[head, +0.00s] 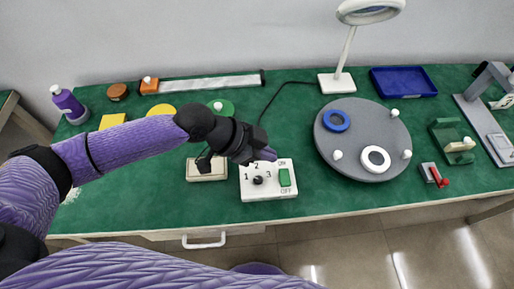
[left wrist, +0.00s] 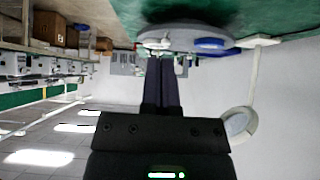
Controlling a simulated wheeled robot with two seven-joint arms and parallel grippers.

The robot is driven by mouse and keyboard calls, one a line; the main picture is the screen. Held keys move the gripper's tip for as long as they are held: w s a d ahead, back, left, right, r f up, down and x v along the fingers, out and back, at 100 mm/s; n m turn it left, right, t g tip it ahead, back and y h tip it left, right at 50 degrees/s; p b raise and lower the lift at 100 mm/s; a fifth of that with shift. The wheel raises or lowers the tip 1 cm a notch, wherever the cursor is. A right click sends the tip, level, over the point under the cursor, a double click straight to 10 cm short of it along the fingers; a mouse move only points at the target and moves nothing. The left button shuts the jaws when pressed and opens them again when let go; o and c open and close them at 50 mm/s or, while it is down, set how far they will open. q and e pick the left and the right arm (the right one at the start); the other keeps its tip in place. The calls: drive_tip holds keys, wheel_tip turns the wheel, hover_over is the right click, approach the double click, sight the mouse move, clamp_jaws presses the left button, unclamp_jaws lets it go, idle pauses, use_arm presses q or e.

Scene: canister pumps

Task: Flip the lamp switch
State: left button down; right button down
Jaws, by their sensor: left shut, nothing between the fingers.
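A white switch box (head: 268,188) lies on the green table near its front edge. It has a black knob (head: 258,180) marked 1, 2, 3 and a green rocker switch (head: 285,177) between ON and OFF labels. My left gripper (head: 268,154) is shut and empty, just above the box's back edge, close to the ON label; I cannot tell whether it touches. In the left wrist view its dark fingers (left wrist: 164,85) are together. The lamp (head: 343,50) has a white base and ring head, and stands at the back. My right gripper is not in view.
A grey round turntable (head: 348,166) with a blue ring (head: 336,121) and a white ring (head: 376,159) stands right of the box. A cream box (head: 206,169) is just left of it. A blue tray (head: 403,81) is at the back right. A drawer handle (head: 204,241) juts out in front.

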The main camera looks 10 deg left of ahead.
sight(286, 172)
use_arm(q)
drive_tip(key=b+x, duration=0.1)
drive_tip(key=x, duration=0.3)
drive_tip(key=shift+f, duration=0.1)
wheel_tip(286, 172, down, 3)
drive_tip(key=shift+r+b, duration=0.1)
drive_tip(key=shift+b, duration=0.35)
drive_tip(key=shift+f, duration=0.6)
drive_tip(key=shift+f+b, duration=0.3)
drive_tip(key=shift+b, duration=0.2)
